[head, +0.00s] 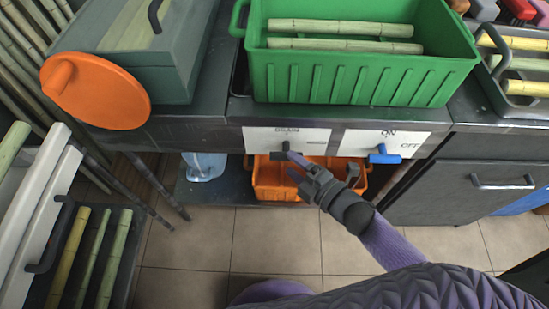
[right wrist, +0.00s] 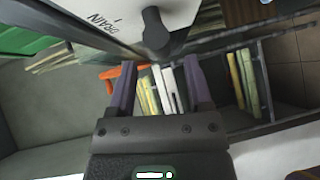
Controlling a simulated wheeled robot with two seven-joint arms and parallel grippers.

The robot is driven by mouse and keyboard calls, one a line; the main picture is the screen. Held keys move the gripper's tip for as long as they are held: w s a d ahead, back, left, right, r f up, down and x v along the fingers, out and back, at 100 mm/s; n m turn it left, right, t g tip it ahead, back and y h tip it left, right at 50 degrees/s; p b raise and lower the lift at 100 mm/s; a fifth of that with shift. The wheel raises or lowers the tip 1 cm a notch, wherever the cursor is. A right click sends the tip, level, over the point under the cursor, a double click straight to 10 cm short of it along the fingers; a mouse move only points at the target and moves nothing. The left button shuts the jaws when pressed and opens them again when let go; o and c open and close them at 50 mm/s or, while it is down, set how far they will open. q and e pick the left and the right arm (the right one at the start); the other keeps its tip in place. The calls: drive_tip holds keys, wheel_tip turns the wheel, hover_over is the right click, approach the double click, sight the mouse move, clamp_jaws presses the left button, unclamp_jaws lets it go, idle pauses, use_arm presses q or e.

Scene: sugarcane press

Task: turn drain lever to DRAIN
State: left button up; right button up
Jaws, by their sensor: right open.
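The drain lever (head: 285,148) is a dark grey knob with a short handle on a white panel (head: 312,136) marked DRAIN, on the front of the counter. In the right wrist view the lever (right wrist: 155,32) shows large at the top, beside the word DRAIN. My right gripper (head: 290,163) is open, with its purple fingertips close to the lever from below and right in the head view. In the right wrist view the gripper (right wrist: 160,78) has an empty gap, with the lever above the fingertips; I cannot tell whether they touch. My left gripper is not in view.
A blue lever (head: 383,155) sits on the ON/OFF panel to the right. A green crate (head: 365,78) with cane stands on the counter above. An orange bin (head: 268,180) and a clear jug (head: 203,167) are below. An orange crank wheel (head: 95,92) is at left.

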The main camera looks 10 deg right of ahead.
sight(281, 156)
drive_tip(key=b+x, duration=0.1)
drive_tip(key=x, duration=0.3)
drive_tip(key=shift+w+a, duration=0.1)
drive_tip(key=shift+w, duration=0.15)
clamp_jaws()
